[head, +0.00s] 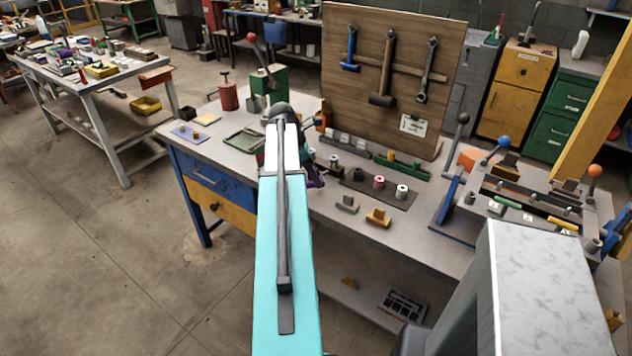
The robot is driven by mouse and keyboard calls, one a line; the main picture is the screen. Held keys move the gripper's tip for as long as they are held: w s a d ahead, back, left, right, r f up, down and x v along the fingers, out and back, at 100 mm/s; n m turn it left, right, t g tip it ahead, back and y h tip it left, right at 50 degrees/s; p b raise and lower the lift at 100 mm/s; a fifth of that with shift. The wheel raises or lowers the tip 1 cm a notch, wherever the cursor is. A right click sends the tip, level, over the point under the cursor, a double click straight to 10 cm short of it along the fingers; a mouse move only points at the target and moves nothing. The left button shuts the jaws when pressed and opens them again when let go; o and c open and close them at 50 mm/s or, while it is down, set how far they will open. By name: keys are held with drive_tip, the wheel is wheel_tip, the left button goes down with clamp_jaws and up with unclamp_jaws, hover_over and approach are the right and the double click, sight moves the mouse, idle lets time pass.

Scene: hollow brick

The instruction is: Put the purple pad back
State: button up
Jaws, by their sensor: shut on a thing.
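My arm crosses the middle of the head view and hides most of my gripper (313,168), which is above the workbench just right of the arm's end. A small piece of the purple pad (315,182) shows at the gripper, and the gripper is shut on it. The rest of the pad and the fingertips are hidden or too small to make out. The workbench (330,208) has a grey top.
A tool board (388,115) stands behind, a lever panel (520,205) at right.

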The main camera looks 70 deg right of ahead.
drive_tip(key=shift+f, duration=0.1)
drive_tip(key=shift+f+p, duration=0.6)
drive_tip(key=shift+f, duration=1.05)
drive_tip(key=shift+f, duration=0.15)
drive_tip(key=o, duration=1.1)
drive_tip(key=shift+r, duration=0.2)
drive_tip(key=b+v, duration=0.2)
drive_tip(key=v, duration=1)
drive_tip(key=shift+f, duration=0.1)
